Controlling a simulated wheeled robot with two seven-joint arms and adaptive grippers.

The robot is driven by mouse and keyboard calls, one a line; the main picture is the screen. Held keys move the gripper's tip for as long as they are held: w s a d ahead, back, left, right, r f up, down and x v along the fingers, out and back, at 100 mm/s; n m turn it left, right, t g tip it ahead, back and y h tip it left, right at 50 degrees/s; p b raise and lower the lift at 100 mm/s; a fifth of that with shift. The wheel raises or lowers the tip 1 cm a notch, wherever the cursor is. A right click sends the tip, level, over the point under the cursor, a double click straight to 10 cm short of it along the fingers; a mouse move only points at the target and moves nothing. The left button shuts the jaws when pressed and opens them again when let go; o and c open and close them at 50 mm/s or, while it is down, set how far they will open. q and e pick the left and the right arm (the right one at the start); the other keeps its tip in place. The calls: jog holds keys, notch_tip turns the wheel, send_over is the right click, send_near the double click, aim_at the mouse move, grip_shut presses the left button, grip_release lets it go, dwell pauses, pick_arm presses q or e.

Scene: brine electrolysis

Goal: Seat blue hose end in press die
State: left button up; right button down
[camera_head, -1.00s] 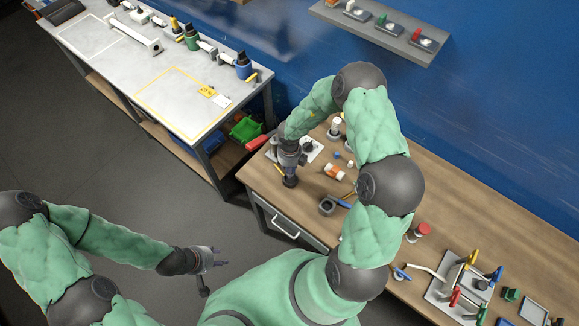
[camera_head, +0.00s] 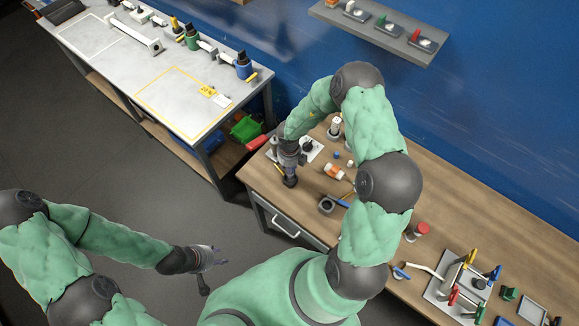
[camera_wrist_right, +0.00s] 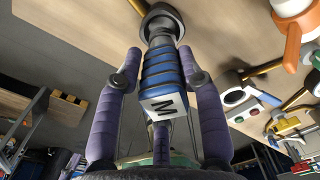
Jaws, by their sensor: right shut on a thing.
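The blue hose end (camera_wrist_right: 165,68) is in the right wrist view, ribbed, with a white block marked M at its near end and a grey metal collar beyond. My right gripper (camera_wrist_right: 157,80) has its purple fingers on either side of it and is shut on it. In the head view my right gripper (camera_head: 290,172) is over the left end of the wooden bench, with a dark round part below it. I cannot tell the press die apart there. My left gripper (camera_head: 217,258) is open and empty over the floor, away from the bench.
The wooden bench (camera_head: 480,225) carries a red handle (camera_head: 256,143), an orange-and-white piece (camera_head: 334,172), a dark ring-shaped part (camera_head: 327,205) and a red-capped jar (camera_head: 421,229). A stand with coloured handles (camera_head: 464,283) is at right. A grey bench (camera_head: 150,75) stands at left.

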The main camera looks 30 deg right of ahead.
jog(key=shift+f+p, duration=0.35)
jog(key=shift+f, duration=1.45)
dwell(3.3)
jog(key=c, duration=0.7)
grip_release()
notch_tip(320, 180, up, 12)
jog(key=shift+s+a+r, duration=0.1)
